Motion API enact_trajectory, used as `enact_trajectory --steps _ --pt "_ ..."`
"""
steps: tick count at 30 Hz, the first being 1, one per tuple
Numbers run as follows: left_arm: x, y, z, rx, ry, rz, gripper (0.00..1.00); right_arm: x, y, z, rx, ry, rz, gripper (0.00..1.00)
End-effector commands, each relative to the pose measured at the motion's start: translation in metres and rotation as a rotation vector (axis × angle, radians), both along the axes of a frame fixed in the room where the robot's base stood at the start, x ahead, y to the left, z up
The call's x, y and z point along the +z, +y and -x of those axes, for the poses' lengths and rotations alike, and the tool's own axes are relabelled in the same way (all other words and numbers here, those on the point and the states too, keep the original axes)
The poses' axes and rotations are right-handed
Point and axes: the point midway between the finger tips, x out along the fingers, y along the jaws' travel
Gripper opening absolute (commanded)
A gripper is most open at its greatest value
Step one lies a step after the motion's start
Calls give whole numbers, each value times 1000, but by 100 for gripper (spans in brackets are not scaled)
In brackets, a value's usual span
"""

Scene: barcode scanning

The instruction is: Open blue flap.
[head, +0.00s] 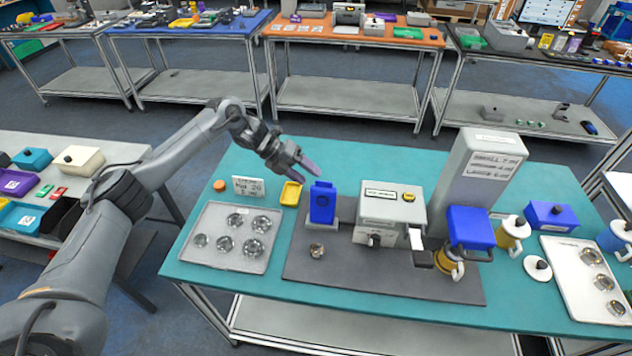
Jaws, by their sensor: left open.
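A blue upright piece (322,203) stands on a small grey base on the dark mat, left of the middle of the workbench. A larger blue box-shaped cover (470,227) sits at the right, beside the tall grey housing and above a yellow cylinder. I cannot tell for certain which of these is the flap. My left gripper (302,168) is open and empty, just above and to the left of the upright blue piece, apart from it. My right gripper is not in view.
A grey box device (391,210) and a tall grey housing (480,177) stand on the dark mat (340,275). A small yellow tray (291,194), a label sign (247,187) and a metal tray (230,262) are at the left. A white tray (560,270) lies at the far right.

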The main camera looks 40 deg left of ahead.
Motion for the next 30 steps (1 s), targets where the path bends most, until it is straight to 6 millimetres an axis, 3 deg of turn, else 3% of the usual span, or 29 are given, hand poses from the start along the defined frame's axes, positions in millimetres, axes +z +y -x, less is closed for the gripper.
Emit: enact_trajectory --steps 6,18,25,29,30 --pt "16 12 10 -1 -2 0 56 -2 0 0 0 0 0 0" --pt "20 15 12 -1 -1 0 54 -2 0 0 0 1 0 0" --pt "21 13 13 58 48 51 19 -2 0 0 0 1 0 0" --pt "31 2 12 158 140 208 0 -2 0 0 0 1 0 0" --pt "37 -2 11 197 177 280 0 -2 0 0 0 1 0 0"
